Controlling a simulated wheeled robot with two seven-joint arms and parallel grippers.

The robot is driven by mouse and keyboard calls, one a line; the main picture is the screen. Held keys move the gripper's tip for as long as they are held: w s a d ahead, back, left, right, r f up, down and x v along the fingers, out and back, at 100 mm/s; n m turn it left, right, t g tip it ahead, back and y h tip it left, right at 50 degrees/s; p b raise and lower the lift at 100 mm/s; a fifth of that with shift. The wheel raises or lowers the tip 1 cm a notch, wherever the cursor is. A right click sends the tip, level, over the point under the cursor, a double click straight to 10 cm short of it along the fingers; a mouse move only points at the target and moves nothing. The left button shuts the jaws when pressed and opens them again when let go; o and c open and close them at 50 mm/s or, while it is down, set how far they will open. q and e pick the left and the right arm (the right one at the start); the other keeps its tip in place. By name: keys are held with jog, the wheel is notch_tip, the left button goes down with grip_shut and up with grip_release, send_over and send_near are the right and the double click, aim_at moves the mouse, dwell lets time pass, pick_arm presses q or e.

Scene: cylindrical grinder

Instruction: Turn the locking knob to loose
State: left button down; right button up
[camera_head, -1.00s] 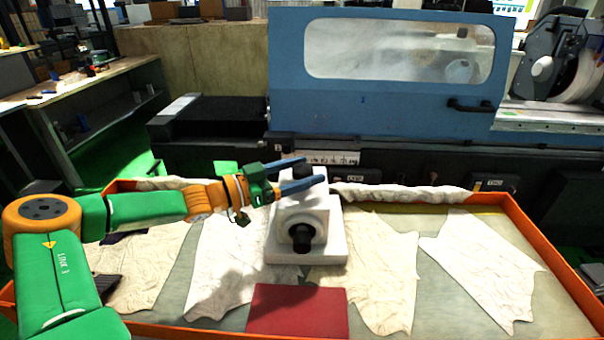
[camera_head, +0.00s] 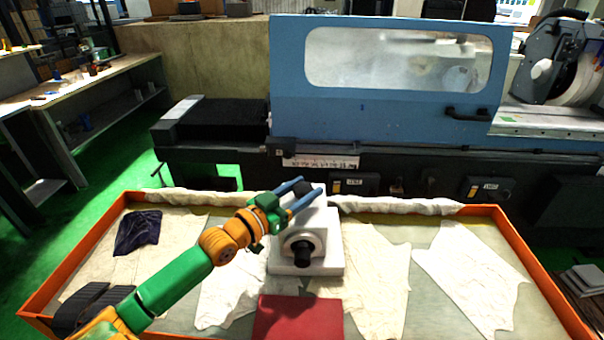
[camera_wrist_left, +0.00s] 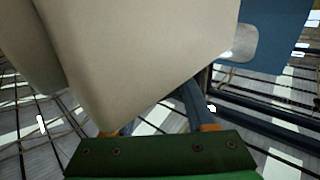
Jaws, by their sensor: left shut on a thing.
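A white block-shaped fixture (camera_head: 306,268) stands in the middle of the orange-rimmed tray, with a round black knob (camera_head: 302,253) low on its front. A second dark knob (camera_head: 303,187) sits at its top, partly hidden by my fingers. My left gripper (camera_head: 309,188) reaches up from the lower left, its two blue fingers on either side of this top knob, shut on it. In the left wrist view a large pale surface fills the upper middle and hides one finger; the other blue finger (camera_wrist_left: 194,103) shows beside it. My right gripper is out of view.
The orange tray rim (camera_head: 527,254) surrounds the fixture. Pale cloths (camera_head: 472,275) and a red mat (camera_head: 298,318) lie in the tray. A dark cloth (camera_head: 138,232) lies at left. The blue machine door (camera_head: 390,125) stands behind.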

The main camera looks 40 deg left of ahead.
pick_arm(q)
jog(key=n+y, duration=0.2)
jog(key=y, duration=0.1)
jog(key=shift+r+y+p, duration=0.1)
jog(key=shift+y+p, duration=0.25)
jog(key=shift+y, duration=0.05)
jog(key=shift+n+g+y, duration=0.3)
jog(key=shift+n+y, duration=1.5)
jog(key=shift+y, duration=0.9)
jog(key=shift+c, duration=1.2)
grip_release()
jog(key=shift+w+f, duration=0.15)
jog(key=shift+f, duration=0.05)
